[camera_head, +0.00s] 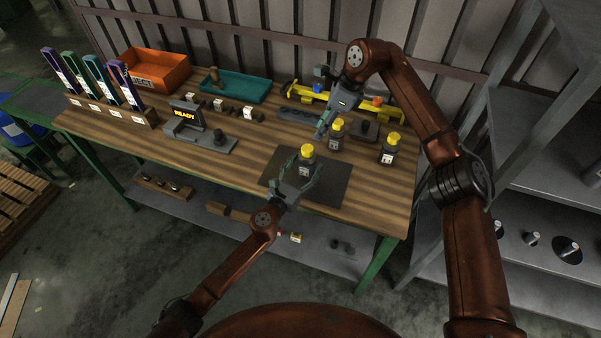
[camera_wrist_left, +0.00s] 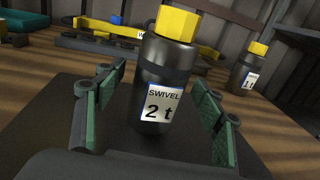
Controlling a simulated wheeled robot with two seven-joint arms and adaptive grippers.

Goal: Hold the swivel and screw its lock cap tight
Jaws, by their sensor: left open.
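The swivel (camera_head: 306,158), a dark bottle-shaped body with a yellow cap (camera_head: 307,150), stands on the dark mat (camera_head: 336,190). The left wrist view shows the swivel (camera_wrist_left: 151,80) with a label reading "SWIVEL 2 t" and its yellow cap (camera_wrist_left: 186,21) on top. My left gripper (camera_head: 300,180) is open, with one green-padded finger on each side of the swivel; gaps show between pads and body. My right gripper (camera_head: 322,130) points down above the table, behind and right of the swivel; whether its fingers are apart is too small to tell.
Two similar yellow-capped bodies (camera_head: 337,131) (camera_head: 390,149) stand to the right. A yellow rack (camera_head: 345,100) lies at the back. A "READY" device (camera_head: 187,116), teal tray (camera_head: 235,86) and orange bin (camera_head: 157,71) are left. The table front left of the mat is clear.

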